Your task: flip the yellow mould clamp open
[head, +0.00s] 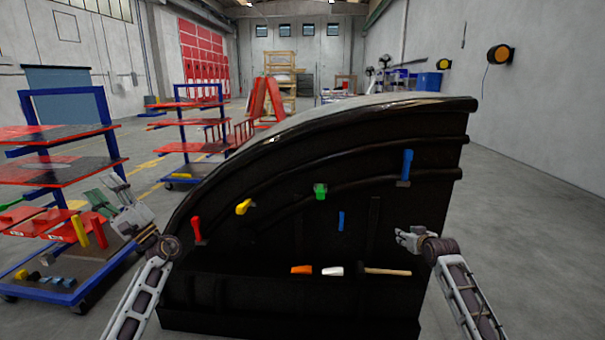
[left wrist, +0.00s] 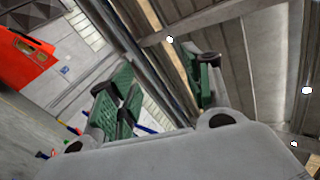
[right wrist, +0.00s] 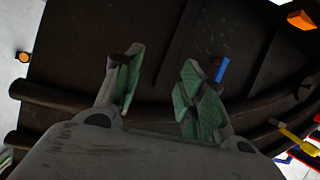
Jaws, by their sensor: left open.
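The yellow mould clamp (head: 243,206) sits on the curved rib of the black mould (head: 330,235), left of centre, its handle tilted. What looks like the same clamp shows at the right edge of the right wrist view (right wrist: 299,142). My left gripper (head: 105,191) is open and empty, left of the mould and apart from the clamp. Its green-padded fingers point up at the roof in the left wrist view (left wrist: 165,85). My right gripper (head: 402,238) is in front of the mould's right part, far from the yellow clamp. Its fingers are spread and empty in the right wrist view (right wrist: 160,85).
Red (head: 196,230), green (head: 320,191) and blue (head: 407,167) clamps sit along the mould, with a small blue piece (head: 341,221). An orange piece (head: 301,270), a white piece (head: 332,271) and a hammer (head: 386,271) lie on its ledge. A loaded cart (head: 50,290) stands left.

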